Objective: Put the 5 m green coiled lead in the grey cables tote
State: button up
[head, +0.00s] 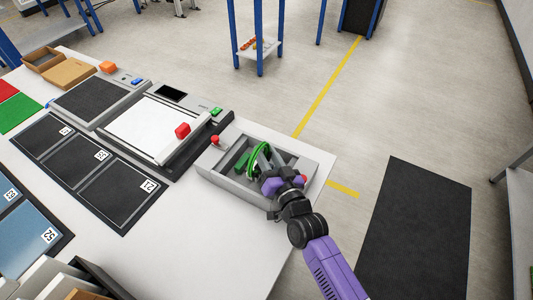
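A green coiled lead (258,155) shows as an upright ring at my purple gripper (272,180). The gripper reaches down over an open grey tray-like container (222,181) near the table's right edge. The coil is at the fingers, but the arm and fingers hide where they meet, so I cannot tell whether they are shut on it. Another small green piece (242,162) lies in the grey container, left of the coil. I cannot read any label on the container, so I cannot tell whether it is the cables tote.
A red knob-like piece (215,140) is at the container's left end. Brown boxes (68,73) stand at the far left. The white table (200,250) is clear in front.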

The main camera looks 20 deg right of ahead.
jog(key=shift+r, duration=0.1)
jog(key=shift+r, duration=0.2)
jog(key=s, duration=1.2)
jog(key=shift+a+r, duration=0.15)
jog(key=shift+r, duration=0.15)
jog(key=shift+s, duration=0.1)
jog(key=s+n+g, duration=0.1)
jog(key=s+n, duration=0.1)
jog(key=s, duration=1.6)
jog(key=shift+r+n+g, duration=0.3)
jog(key=shift+o, duration=0.4)
jog(key=s+r+n+g, duration=0.1)
jog(key=s+r+n, duration=0.1)
jog(key=s+r, duration=0.5)
jog(key=s, duration=0.5)
jog(key=shift+a+r+n+g, duration=0.2)
jog(key=shift+a+n+g, duration=0.1)
jog(key=shift+a, duration=0.05)
